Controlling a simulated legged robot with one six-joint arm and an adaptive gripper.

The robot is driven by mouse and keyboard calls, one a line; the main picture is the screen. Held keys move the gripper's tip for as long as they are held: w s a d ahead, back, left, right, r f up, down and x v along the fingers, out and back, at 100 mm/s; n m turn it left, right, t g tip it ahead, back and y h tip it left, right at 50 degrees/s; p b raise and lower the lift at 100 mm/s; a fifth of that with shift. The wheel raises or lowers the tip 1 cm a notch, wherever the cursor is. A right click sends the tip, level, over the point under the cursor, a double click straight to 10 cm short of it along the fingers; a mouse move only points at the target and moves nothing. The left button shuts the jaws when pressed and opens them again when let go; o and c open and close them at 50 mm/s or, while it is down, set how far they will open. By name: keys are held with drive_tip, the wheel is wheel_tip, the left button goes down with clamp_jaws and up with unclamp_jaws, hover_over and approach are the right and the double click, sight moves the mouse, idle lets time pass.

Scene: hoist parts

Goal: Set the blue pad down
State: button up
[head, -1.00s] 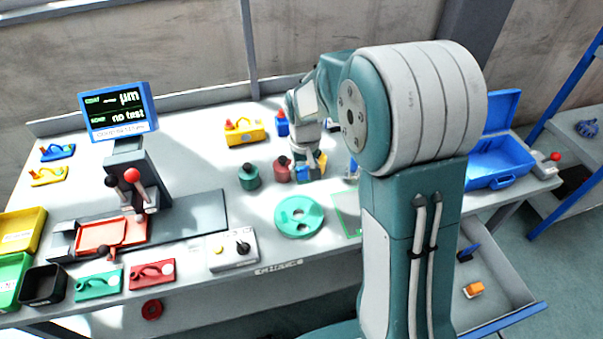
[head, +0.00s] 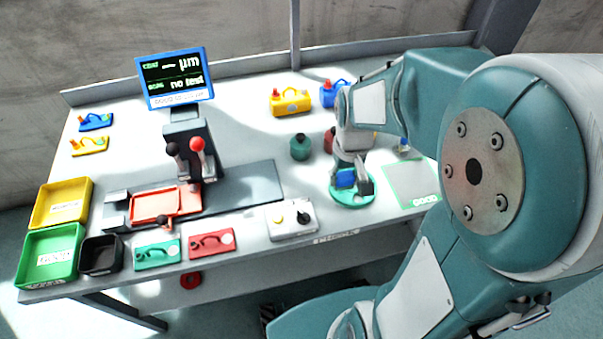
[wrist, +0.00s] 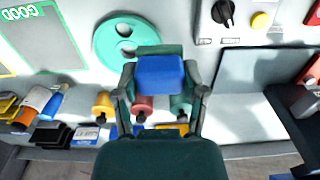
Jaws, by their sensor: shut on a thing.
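The blue pad (head: 345,178) is held in my gripper (head: 354,184), whose fingers are shut on its sides. It shows close up between the fingers in the wrist view (wrist: 158,76). In the head view the pad and gripper overlap the round green disc (head: 344,198); the height of the gap between them is hard to tell. In the wrist view the disc (wrist: 112,36), with its holes, lies just beyond the pad, partly covered by my gripper.
A marked GOOD area (head: 413,190) is right of the disc. Green (head: 300,147) and red pots stand behind it. A control box (head: 291,220) sits front left. The measuring stand (head: 190,150), yellow bin (head: 62,203) and green bin (head: 50,255) are farther left.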

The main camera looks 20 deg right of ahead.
drive_tip(key=w+f, duration=0.2)
drive_tip(key=w, duration=0.1)
hover_over(309, 178)
drive_tip(key=f, duration=0.6)
drive_tip(key=shift+s+d+f, duration=0.2)
drive_tip(key=shift+s, duration=0.2)
drive_tip(key=shift+w+d+f, duration=0.15)
drive_tip(key=shift+f, duration=0.05)
drive_tip(key=shift+w+f, duration=0.2)
drive_tip(key=f, duration=0.1)
drive_tip(key=a+f, duration=0.1)
drive_tip(key=f, duration=0.1)
drive_tip(key=shift+a+f, duration=0.1)
drive_tip(key=shift+a, duration=0.15)
drive_tip(key=shift+d, duration=0.25)
drive_tip(key=o, duration=1.2)
drive_tip(key=shift+d+f, duration=0.1)
drive_tip(key=shift+d, duration=0.15)
